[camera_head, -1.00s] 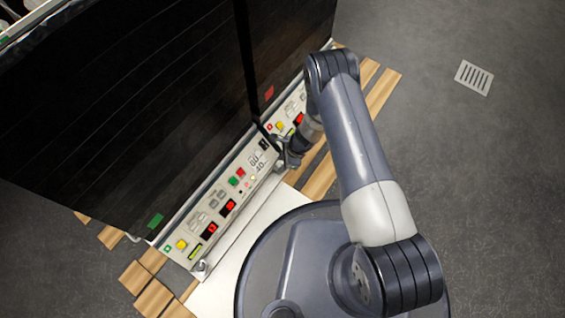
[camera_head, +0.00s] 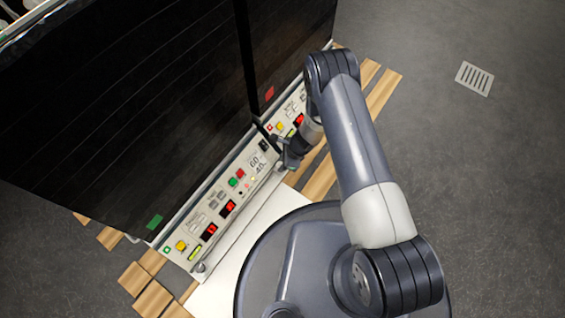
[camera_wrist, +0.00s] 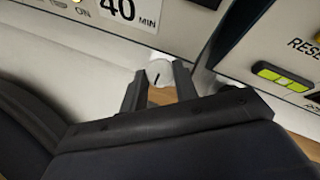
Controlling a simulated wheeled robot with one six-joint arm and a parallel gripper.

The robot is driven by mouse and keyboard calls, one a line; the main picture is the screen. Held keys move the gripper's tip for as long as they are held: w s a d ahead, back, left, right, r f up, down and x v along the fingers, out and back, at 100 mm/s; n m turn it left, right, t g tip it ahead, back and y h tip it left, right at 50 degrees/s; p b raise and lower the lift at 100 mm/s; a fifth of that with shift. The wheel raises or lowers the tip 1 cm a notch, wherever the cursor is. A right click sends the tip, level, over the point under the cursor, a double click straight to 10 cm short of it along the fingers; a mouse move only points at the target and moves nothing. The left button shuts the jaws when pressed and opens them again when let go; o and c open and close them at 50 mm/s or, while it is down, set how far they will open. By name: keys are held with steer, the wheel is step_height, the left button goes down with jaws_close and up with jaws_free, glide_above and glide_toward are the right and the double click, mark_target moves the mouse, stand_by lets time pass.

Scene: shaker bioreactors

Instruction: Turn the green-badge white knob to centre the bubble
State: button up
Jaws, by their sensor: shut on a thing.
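A white knob (camera_wrist: 159,73) with a dark line on its face sits between my gripper's fingertips (camera_wrist: 158,80) in the wrist view. My gripper is shut on it, at the lower right corner of the left machine's panel (camera_wrist: 150,38). In the head view my gripper (camera_head: 287,160) reaches that corner and hides the knob. The left cabinet carries a green badge (camera_head: 154,221). A yellow-green vial (camera_head: 196,252) is on its panel at the left end; its bubble is too small to tell.
The right cabinet has a red badge (camera_head: 269,93). A yellow-green vial (camera_wrist: 282,77) shows on its panel beside my gripper. Another knob (camera_head: 201,267) is at the left machine's left corner. Wooden slats (camera_head: 320,180) lie below the machines. Open floor (camera_head: 475,180) lies to the right.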

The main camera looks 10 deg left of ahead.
steer(key=m+t+b, duration=0.1)
steer(key=m, duration=0.1)
steer(key=shift+s+f+m+b, duration=0.1)
steer(key=shift+s+m+b, duration=0.05)
steer(key=shift+m+b, duration=0.2)
steer(key=shift+s+m+t+b, duration=0.1)
steer(key=shift+m+t+b, duration=0.3)
steer(key=shift+m, duration=0.85)
steer(key=shift+s+m+t+h, duration=0.15)
steer(key=shift+m+t, duration=0.35)
steer(key=shift+m, duration=0.9)
steer(key=shift+s+m+t+h, duration=0.1)
steer(key=shift+m+t+h, duration=0.3)
steer(key=shift+m, duration=1)
steer(key=shift+a+m, duration=0.1)
steer(key=shift+m, duration=0.2)
steer(key=o, duration=0.7)
steer(key=p+v, duration=0.2)
steer(key=v, duration=0.9)
steer(key=shift+s, duration=0.15)
steer(key=shift+t, duration=0.3)
